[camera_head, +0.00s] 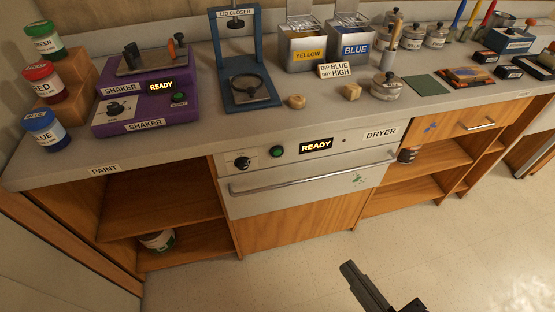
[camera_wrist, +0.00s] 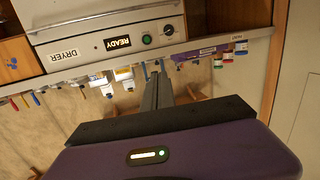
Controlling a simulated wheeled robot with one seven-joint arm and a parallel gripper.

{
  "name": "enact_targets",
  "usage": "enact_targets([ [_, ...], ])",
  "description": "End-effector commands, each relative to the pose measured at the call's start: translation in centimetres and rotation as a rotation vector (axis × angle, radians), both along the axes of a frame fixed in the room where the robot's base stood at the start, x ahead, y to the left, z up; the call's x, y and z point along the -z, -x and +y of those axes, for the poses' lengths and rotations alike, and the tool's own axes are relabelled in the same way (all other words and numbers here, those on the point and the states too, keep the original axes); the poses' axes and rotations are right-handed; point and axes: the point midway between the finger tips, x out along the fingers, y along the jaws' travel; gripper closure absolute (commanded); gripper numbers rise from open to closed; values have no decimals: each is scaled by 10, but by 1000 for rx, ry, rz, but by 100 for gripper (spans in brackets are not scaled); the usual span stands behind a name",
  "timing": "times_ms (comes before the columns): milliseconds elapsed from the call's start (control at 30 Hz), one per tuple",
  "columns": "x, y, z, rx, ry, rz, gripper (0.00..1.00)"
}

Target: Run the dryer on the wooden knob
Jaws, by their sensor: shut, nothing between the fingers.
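The dryer (camera_head: 290,200) is built into the counter front, with its door closed and a long bar handle (camera_head: 310,172). Its panel has a black dial (camera_head: 242,162), a green button (camera_head: 277,151) and a lit display (camera_head: 316,146) reading READY. Two small wooden pieces stand on the counter above it: a rounded one (camera_head: 296,101) and a blockier one (camera_head: 352,91); I cannot tell for sure which is the knob. My gripper (camera_head: 350,271) is shut and empty, low in front of the dryer over the floor. The wrist view shows it (camera_wrist: 155,76) and the dryer panel (camera_wrist: 87,51) upside down.
A purple shaker (camera_head: 145,108), a blue lid closer (camera_head: 246,75), and dip tanks marked YELLOW (camera_head: 308,55) and BLUE (camera_head: 355,48) stand on the counter. Paint jars (camera_head: 45,82) stand at the left. Open shelves flank the dryer. The floor (camera_head: 235,275) in front is clear.

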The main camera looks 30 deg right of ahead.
Motion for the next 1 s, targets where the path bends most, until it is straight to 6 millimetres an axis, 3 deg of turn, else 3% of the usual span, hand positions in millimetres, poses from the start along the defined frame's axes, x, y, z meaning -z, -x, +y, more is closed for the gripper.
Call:
enact_targets([
  [33, 14, -14, -6, 15, 25, -39, 100],
  [333, 41, -86, -38, 80, 283, -232, 100],
  [800, 55, -196, -81, 164, 903, -494, 100],
  [1000, 60, -237, -84, 165, 1230, -580, 100],
])
